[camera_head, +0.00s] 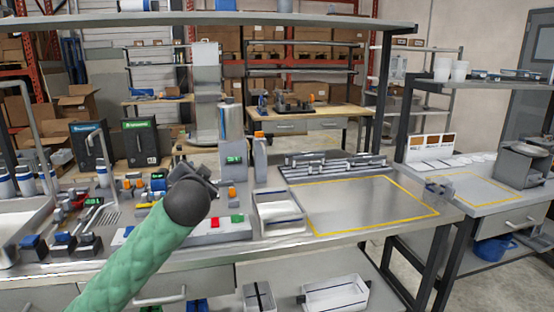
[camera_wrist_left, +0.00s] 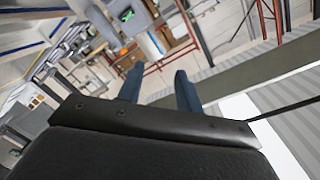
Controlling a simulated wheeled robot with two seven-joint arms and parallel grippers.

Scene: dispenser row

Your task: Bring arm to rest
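My left arm, in a green sleeve, comes in from the lower left in the head view. Its dark left gripper (camera_head: 208,182) is raised in front of the dispenser row, and the wrist hides much of it. In the left wrist view my left gripper (camera_wrist_left: 158,77) shows two blue fingers standing apart with nothing between them. That view is tilted and looks out over the room. My right gripper is in neither view.
A workbench (camera_head: 375,222) with a yellow-outlined area lies to the right, and that area is clear. A white tray (camera_head: 278,212) and a dispenser with a grey cylinder (camera_head: 231,125) stand near the gripper. Small valves and fittings crowd the left. A shelf (camera_head: 200,19) spans above.

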